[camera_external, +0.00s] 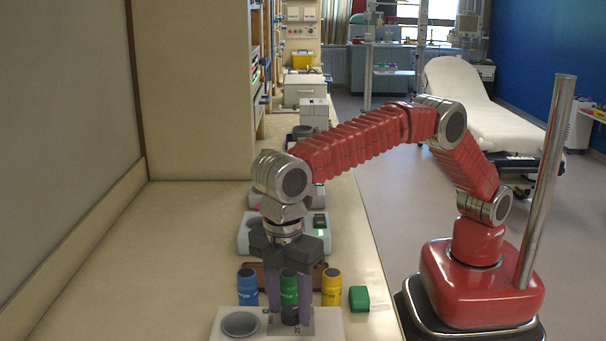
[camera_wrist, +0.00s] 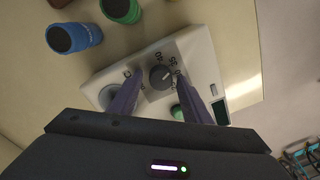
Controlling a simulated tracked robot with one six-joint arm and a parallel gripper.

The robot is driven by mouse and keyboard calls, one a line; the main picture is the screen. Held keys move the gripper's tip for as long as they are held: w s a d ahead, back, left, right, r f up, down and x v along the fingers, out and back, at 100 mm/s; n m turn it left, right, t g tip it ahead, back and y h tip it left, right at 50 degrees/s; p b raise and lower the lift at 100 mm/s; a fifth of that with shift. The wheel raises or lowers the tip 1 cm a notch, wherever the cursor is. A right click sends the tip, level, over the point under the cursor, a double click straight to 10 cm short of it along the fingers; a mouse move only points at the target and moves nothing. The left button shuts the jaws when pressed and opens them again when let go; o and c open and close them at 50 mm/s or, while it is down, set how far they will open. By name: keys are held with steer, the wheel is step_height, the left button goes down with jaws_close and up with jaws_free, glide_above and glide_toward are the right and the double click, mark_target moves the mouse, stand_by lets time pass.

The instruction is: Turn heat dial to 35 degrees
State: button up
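The heat dial (camera_wrist: 160,77) is a dark round knob on a white heater unit (camera_wrist: 202,62). Numbers ring it, 35 and 40 among them, and its light pointer mark points to the right and slightly up in the wrist view; the exact setting cannot be read. My gripper (camera_wrist: 158,82) points down with one purple finger on each side of the dial. The fingers look apart from it, with small gaps. In the external view my gripper (camera_external: 290,311) is over the unit (camera_external: 328,325) at the bottom edge, with the dial (camera_external: 290,316) between its fingers.
The unit has a round well (camera_external: 240,323), a green button (camera_wrist: 177,112) and a small screen (camera_wrist: 220,112). Behind it stand blue (camera_external: 247,287), green (camera_external: 289,285) and yellow (camera_external: 331,287) containers. A green box (camera_external: 359,298) lies right. The counter's left is clear.

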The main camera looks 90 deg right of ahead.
mark_target(287, 308)
steer(key=shift+o, duration=0.2)
step_height(287, 308, up, 14)
steer(key=shift+w+d+f, duration=0.2)
steer(key=shift+w, duration=0.05)
stand_by(0.8)
stand_by(0.5)
